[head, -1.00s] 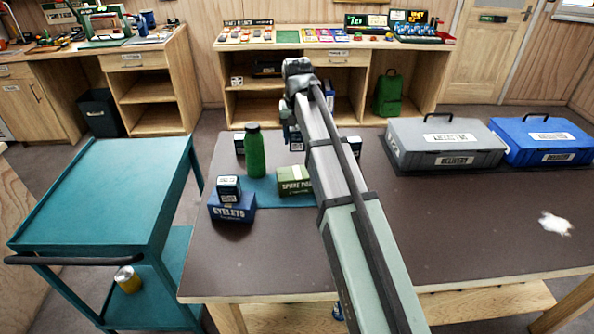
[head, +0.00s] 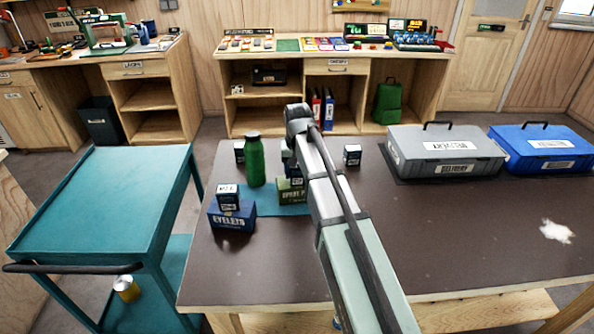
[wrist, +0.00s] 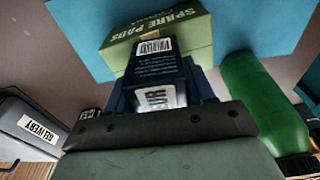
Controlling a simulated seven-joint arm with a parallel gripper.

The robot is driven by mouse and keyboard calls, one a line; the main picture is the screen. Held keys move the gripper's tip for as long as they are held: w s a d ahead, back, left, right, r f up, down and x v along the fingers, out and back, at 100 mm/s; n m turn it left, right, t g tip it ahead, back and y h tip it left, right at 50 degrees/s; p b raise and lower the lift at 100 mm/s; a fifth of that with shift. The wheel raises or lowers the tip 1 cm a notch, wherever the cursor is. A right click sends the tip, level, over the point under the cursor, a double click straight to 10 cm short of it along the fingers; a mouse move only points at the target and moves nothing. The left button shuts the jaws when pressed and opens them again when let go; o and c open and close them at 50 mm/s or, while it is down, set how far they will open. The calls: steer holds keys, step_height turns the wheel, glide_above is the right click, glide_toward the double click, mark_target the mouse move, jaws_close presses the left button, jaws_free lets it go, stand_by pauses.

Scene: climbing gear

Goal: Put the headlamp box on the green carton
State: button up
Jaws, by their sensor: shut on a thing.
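A green carton (head: 289,196) marked SPARE PADS stands on the blue-green mat on the dark table, partly hidden by my arm. It shows at the top of the wrist view (wrist: 160,36). My gripper (wrist: 163,92) is shut on a small dark blue box (wrist: 158,72) with white labels. Its full name cannot be read, so I cannot confirm it is the headlamp box. In the head view this box (head: 291,183) is at the top of the carton; I cannot tell whether they touch.
A green bottle (head: 254,160) stands close left of the carton. A blue EYELETS box (head: 232,216) carries a small dark box (head: 228,196). Other small boxes stand behind (head: 239,152) and to the right (head: 352,155). A grey case (head: 445,152) sits further right.

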steer(key=o, duration=1.1)
steer(key=shift+f, duration=0.1)
steer(key=r, duration=0.8)
steer(key=s+r, duration=0.1)
steer(key=r, duration=0.3)
steer(key=shift+r, duration=0.1)
